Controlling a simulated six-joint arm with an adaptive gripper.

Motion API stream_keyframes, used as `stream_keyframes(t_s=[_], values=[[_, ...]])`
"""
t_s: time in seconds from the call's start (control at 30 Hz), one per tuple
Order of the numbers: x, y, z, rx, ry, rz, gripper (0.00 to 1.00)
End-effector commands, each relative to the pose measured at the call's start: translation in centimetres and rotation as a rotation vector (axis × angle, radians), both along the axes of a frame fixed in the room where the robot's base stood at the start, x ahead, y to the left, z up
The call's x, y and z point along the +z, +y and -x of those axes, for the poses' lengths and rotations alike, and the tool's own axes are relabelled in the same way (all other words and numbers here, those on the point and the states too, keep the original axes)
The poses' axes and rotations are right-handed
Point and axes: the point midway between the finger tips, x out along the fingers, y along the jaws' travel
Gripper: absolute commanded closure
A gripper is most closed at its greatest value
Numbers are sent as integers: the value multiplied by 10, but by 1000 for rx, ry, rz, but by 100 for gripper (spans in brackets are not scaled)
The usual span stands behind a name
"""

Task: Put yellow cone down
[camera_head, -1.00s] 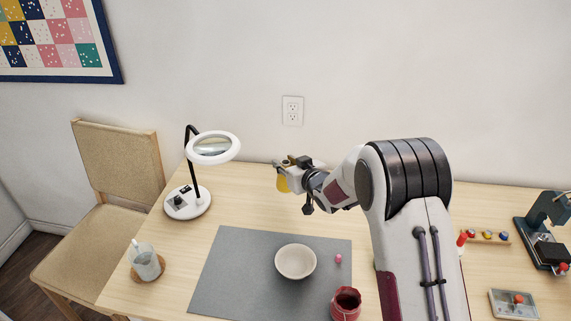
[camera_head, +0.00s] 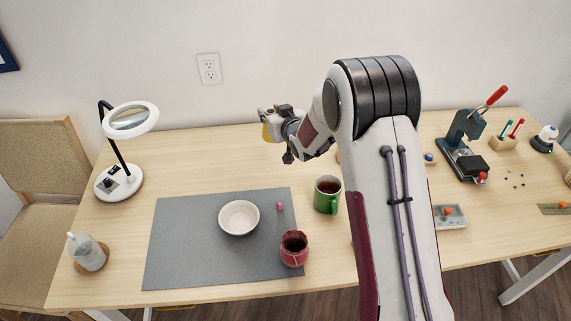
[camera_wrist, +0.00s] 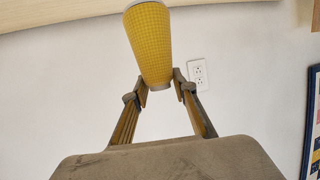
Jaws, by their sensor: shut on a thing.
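The yellow cone (camera_wrist: 151,45) is a tapered spool with a fine grid texture, held between the fingertips in the wrist view. Its narrow end points toward my gripper (camera_wrist: 161,86). In the head view a small part of the yellow cone (camera_head: 266,133) shows at the end of my gripper (camera_head: 268,122). My gripper is shut on it above the back of the table (camera_head: 215,165), near the wall. The gap between the cone and the tabletop cannot be judged from here.
A grey mat (camera_head: 190,240) carries a white bowl (camera_head: 239,218), a pink item (camera_head: 280,206) and a red pot (camera_head: 294,249). A green mug (camera_head: 327,195) stands right of it. A magnifier lamp (camera_head: 119,180) stands at left. The back-left tabletop is clear.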

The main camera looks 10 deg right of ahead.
Motion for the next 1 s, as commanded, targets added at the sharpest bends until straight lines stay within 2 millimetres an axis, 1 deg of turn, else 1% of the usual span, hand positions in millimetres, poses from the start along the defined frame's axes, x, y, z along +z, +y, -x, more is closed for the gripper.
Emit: stream_keyframes(t_s=[0.03, 0.1, 0.2, 0.33, 0.77, 0.87, 1.0], values=[[-1, -14, 3, -30, 1, -2, 100], [-3, -28, 7, -61, 1, -2, 100], [-6, -39, 12, -91, 1, -1, 100], [-8, -45, 14, -108, 0, -1, 100], [-9, -44, 14, -102, 0, -2, 100], [-14, -44, 14, -102, 1, -2, 100], [-29, -44, 14, -102, 2, -2, 100]])
